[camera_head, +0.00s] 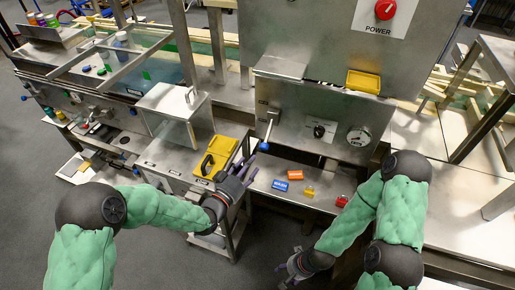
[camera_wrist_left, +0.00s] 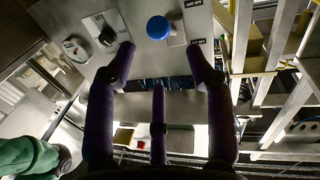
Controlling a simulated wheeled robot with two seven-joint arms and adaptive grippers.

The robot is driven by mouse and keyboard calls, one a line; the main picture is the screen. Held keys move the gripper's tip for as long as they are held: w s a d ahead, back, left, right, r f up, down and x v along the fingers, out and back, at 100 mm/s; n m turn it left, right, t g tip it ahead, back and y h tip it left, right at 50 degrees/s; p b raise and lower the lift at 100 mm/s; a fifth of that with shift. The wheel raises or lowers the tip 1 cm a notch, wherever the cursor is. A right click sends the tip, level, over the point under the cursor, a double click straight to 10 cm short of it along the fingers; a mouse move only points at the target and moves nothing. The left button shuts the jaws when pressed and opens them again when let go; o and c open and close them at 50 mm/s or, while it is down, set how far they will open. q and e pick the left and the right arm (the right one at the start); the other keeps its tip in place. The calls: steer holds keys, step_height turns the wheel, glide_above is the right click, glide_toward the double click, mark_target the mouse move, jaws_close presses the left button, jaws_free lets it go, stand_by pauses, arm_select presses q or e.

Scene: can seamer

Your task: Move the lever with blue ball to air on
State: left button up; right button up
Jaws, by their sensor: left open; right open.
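The lever with the blue ball (camera_head: 264,147) is on the front of the steel panel, its arm hanging down with the ball at the lower end. In the left wrist view the blue ball (camera_wrist_left: 158,27) is ahead of the fingers, near the top. My left gripper (camera_head: 246,168) is open, just below and left of the ball in the head view. In the left wrist view its purple fingers (camera_wrist_left: 160,65) are spread with nothing between them. Small labels (camera_wrist_left: 194,4) sit beside the lever, too small to read surely. My right gripper (camera_head: 288,267) is low, apart from the panel, its fingers partly out of clear sight.
Right of the lever are a black knob (camera_head: 319,131) and a round gauge (camera_head: 358,137). Below is a shelf with a blue block (camera_head: 280,185), an orange block (camera_head: 295,174) and small padlocks (camera_head: 309,191). A yellow case (camera_head: 211,163) lies left of my left gripper.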

mark_target(262, 149)
arm_select(q)
steer(key=b+x, duration=0.2)
steer(key=x, duration=0.8)
steer(key=shift+w+d+f, duration=0.1)
steer(key=shift+w+d, duration=0.05)
jaws_close()
